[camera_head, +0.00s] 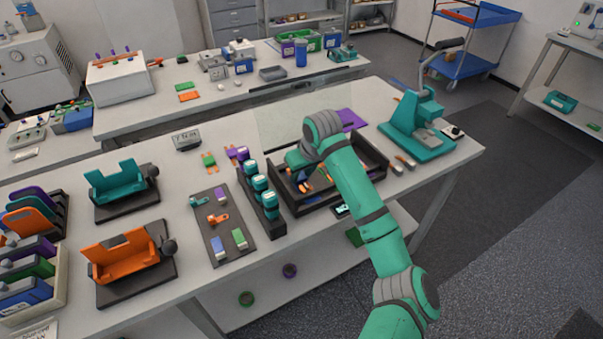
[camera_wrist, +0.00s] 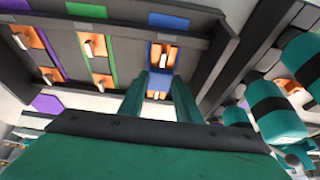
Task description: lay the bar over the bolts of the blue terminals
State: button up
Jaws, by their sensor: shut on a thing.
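In the wrist view, my gripper (camera_wrist: 166,82) points at the blue terminals (camera_wrist: 155,58), the column on the right inside the dark tray (camera_wrist: 125,55). An upright pale bolt on an orange plate shows just beyond the fingertips, and another bolt shows between the fingers. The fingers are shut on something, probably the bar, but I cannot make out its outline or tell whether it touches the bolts. In the head view, my gripper (camera_head: 299,160) is over the left part of the tray (camera_head: 340,190), and my arm hides much of it.
Green terminals (camera_wrist: 77,42) and purple terminals (camera_wrist: 35,55) with bolts stand in parallel columns to the left. A rack of teal cylinders (camera_head: 263,190) stands close left of the tray. A teal press (camera_head: 415,130) is to the right. A grey mat (camera_head: 217,250) holds small parts.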

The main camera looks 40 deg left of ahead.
jog(key=shift+f, duration=0.15)
jog(key=o, duration=1.2)
jog(key=v, duration=1)
jog(key=shift+d+r, duration=0.1)
jog(key=shift+r, duration=0.25)
